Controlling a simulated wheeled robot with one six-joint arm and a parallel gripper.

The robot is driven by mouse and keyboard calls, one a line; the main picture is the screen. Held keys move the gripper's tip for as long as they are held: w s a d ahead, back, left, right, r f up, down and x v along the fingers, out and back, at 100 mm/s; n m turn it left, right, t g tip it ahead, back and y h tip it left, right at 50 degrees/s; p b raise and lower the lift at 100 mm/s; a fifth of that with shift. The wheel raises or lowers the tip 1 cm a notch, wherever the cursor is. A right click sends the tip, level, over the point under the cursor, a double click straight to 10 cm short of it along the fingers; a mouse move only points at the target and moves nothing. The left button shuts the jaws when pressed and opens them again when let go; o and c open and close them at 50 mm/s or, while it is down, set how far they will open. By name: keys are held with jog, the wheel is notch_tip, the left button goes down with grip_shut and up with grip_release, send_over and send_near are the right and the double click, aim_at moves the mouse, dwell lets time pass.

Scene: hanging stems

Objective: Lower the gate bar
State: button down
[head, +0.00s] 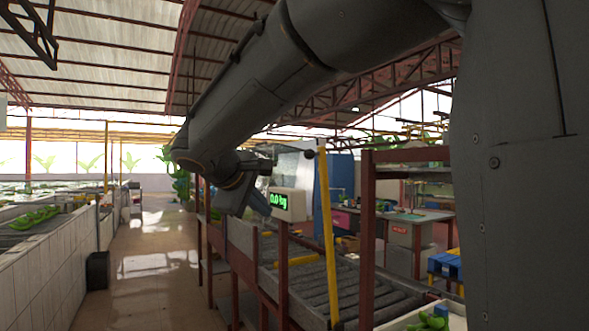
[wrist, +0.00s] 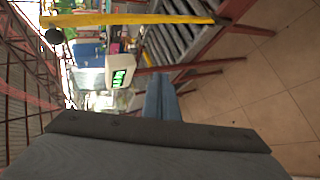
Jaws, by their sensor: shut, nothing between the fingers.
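The gate bar (head: 327,230) is a long yellow bar standing nearly upright at the near side of the roller conveyor. A dark round knob (head: 309,154) sits beside its upper end. In the wrist view, which is turned sideways, the gate bar (wrist: 130,20) lies across the top, with the knob (wrist: 54,36) near its left end. My gripper (head: 258,203) is left of the bar and apart from it, by the scale display. In the wrist view, the blue-grey fingers of my gripper (wrist: 160,82) are together and empty. My arm hides part of the background.
The scale display (head: 282,200) reads 0.0 kg and stands close to my gripper. A roller conveyor (head: 350,292) runs behind the bar, with red posts around it. A white tiled trough (head: 40,270) is at left. The aisle floor (head: 150,265) is clear.

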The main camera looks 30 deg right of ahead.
notch_tip(320, 180, up, 16)
jog(key=t+h+b, duration=0.1)
jog(key=t+h, duration=0.1)
jog(key=h, duration=0.2)
jog(key=s+d+p+x, duration=0.1)
jog(key=p+x, duration=0.3)
jog(key=x, duration=1)
jog(key=shift+s+d+r+m, duration=0.2)
jog(key=shift+s+m, duration=0.1)
jog(key=shift+s, duration=0.15)
